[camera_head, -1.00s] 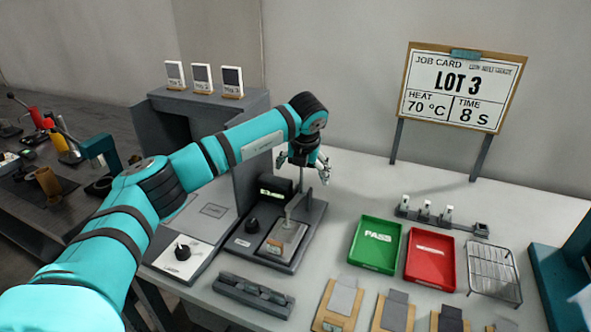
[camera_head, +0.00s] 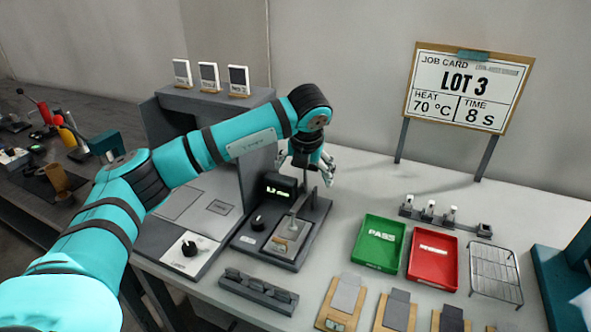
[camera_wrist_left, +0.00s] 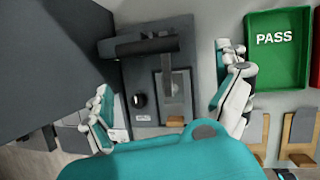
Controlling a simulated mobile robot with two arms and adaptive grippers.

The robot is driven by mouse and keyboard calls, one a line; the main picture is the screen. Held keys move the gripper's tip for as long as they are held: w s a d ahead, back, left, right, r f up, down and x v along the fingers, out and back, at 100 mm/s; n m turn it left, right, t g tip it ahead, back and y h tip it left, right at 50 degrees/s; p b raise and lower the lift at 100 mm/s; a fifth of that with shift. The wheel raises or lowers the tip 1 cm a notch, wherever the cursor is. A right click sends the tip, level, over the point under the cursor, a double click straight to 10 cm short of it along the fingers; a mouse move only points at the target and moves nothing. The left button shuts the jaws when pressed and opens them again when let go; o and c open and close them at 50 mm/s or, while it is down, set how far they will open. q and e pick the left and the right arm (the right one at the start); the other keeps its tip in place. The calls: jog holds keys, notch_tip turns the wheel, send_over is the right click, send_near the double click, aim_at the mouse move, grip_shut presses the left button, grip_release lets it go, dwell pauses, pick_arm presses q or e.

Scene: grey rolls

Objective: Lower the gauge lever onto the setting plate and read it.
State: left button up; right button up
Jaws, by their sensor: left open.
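The gauge (camera_head: 318,216) is a dark grey base on the bench with a small lit display (camera_head: 279,191), whose digits are too small to read surely, and a black knob (camera_head: 258,222). A grey lever (camera_head: 300,203) slants down over a light grey plate (camera_head: 284,246) with a tan tab, seemingly the setting plate. I cannot tell whether lever and plate touch. My left gripper (camera_head: 314,168) is open above the back of the gauge. In the left wrist view its fingers (camera_wrist_left: 168,100) stand wide on both sides of the gauge, apart from the lever (camera_wrist_left: 167,80). My right gripper is out of view.
A green PASS tray (camera_head: 364,262) and a red tray (camera_head: 418,286) stand right of the gauge, with a wire rack (camera_head: 497,270) beyond. A dark slotted holder (camera_head: 258,291) and several wooden-backed plates (camera_head: 330,317) lie in front. A job card (camera_head: 465,90) stands behind.

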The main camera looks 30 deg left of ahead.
pick_arm(q)
jog(key=s+d+r+p, duration=0.1)
jog(key=s+d+r, duration=0.1)
jog(key=s+r, duration=0.4)
jog(key=shift+s+d+r, duration=0.25)
jog(key=shift+s+d, duration=0.05)
jog(key=shift+s, duration=1.65)
jog(key=shift+r, duration=0.1)
jog(key=v, duration=1.1)
jog(key=shift+s+d+r, duration=0.15)
jog(key=shift+s+r, duration=0.05)
jog(key=shift+r, duration=0.1)
